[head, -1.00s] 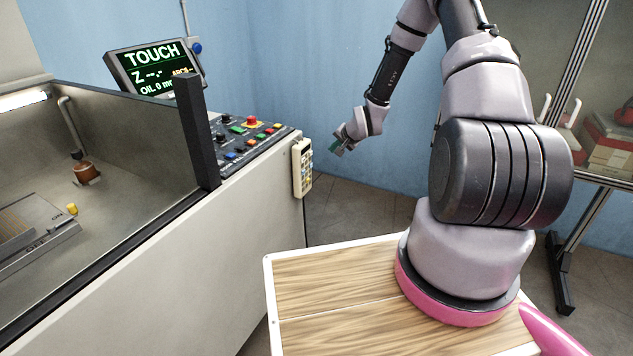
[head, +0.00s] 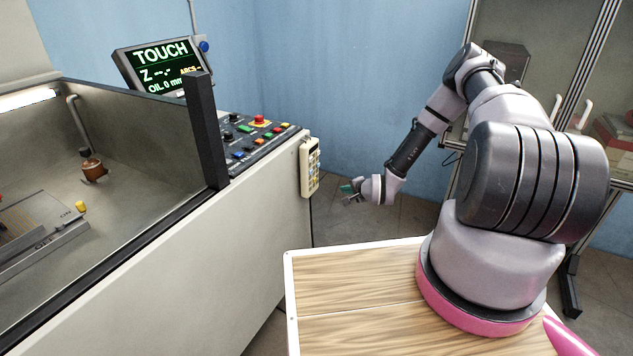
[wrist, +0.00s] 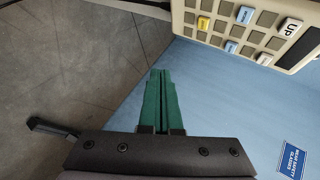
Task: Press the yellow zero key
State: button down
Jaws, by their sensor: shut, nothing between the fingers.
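A cream handheld keypad (head: 309,167) hangs on the right end of the machine's cabinet. In the wrist view the keypad (wrist: 258,42) fills the upper right corner, partly cut off. It has grey keys, blue and white keys, a white UP key (wrist: 291,27) and one yellow key (wrist: 203,23); the yellow key's mark is too small to read. My gripper (head: 345,190) is to the right of the keypad and apart from it. Its green fingers (wrist: 163,73) are shut together and empty, with their tips below and left of the yellow key in the wrist view.
A control panel (head: 243,140) with coloured buttons and a red stop button tops the cabinet. A screen (head: 163,68) reads TOUCH. A blue wall stands behind, bearing a blue safety-glasses sign (wrist: 293,160). A wooden-topped surface (head: 350,290) lies in front.

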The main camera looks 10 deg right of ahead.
jog(key=w+a, duration=0.5)
jog(key=a, duration=0.2)
dwell(0.4)
jog(key=shift+w+a, duration=0.2)
jog(key=shift+a, duration=0.05)
dwell(1.7)
jog(key=shift+w+a, duration=0.15)
jog(key=shift+a, duration=0.05)
jog(key=shift+w+a, duration=0.25)
jog(key=shift+a, duration=0.1)
dwell(0.7)
jog(key=shift+d, duration=0.1)
jog(key=shift+s+d, duration=0.5)
jog(key=shift+d, duration=0.1)
jog(key=shift+d, duration=0.1)
jog(key=shift+s+d, duration=0.75)
jog(key=shift+d, duration=0.2)
jog(key=shift+s+d, duration=0.75)
jog(key=shift+d, duration=0.2)
